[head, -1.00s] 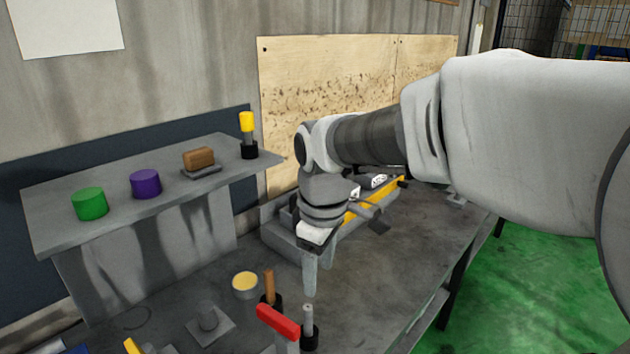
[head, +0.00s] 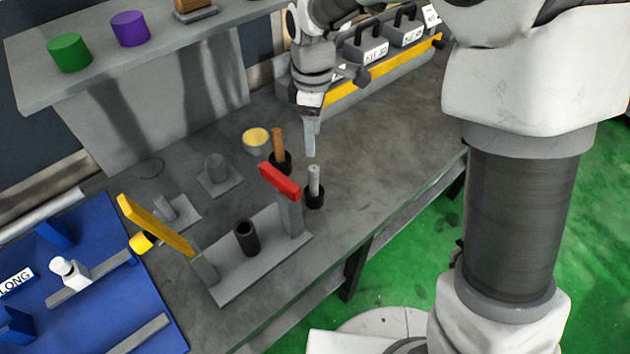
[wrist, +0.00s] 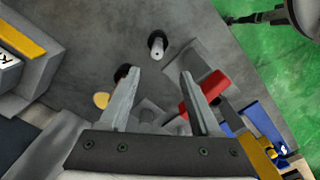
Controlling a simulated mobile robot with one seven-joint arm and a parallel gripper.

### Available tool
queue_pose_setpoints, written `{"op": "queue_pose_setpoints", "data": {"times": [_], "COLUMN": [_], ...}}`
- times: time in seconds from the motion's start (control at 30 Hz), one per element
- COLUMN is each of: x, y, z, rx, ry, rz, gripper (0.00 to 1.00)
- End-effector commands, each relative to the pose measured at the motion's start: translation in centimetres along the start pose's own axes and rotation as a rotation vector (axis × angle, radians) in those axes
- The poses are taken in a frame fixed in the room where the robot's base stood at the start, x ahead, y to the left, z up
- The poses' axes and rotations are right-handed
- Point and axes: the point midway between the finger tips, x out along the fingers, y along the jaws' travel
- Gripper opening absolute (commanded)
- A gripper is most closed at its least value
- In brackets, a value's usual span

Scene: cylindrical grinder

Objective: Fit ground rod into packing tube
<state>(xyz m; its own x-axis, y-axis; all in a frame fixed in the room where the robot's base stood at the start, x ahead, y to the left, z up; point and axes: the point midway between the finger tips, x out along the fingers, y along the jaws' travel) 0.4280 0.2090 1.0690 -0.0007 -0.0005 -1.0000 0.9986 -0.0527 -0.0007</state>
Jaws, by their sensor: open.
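The light grey rod (head: 314,178) stands upright in a small black holder (head: 314,198) near the table's front edge. It also shows in the wrist view (wrist: 157,46), just beyond the gap between the fingertips. My gripper (head: 310,152) points down, open and empty, with its fingertips close above the rod's top in the head view. In the wrist view my gripper (wrist: 160,78) shows two parted fingers. A dark hollow tube (head: 246,237), probably the packing tube, stands upright with its mouth up on a grey plate (head: 235,285) between a red-topped post and a yellow-armed post.
A brown rod (head: 278,144) in a black holder stands close behind the grey rod. The red-topped post (head: 281,182) is near on the left, the yellow arm (head: 155,226) farther left. A cream-topped cup (head: 256,140) and the kit rack (head: 385,70) stand behind. Table to the right is clear.

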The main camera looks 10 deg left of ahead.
Motion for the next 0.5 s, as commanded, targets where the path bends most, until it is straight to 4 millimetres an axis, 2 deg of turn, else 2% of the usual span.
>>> {"op": "queue_pose_setpoints", "data": {"times": [0.03,0.2,0.5], "x": [1.3,4.5,6.8], "y": [-0.1,-0.1,0.1], "z": [0.0,0.0,0.0], "rx": [-0.001,0.001,0.001], "ry": [-0.003,-0.002,0.000], "rz": [-0.005,-0.003,-0.001], "gripper": [0.64,0.64,0.64]}}
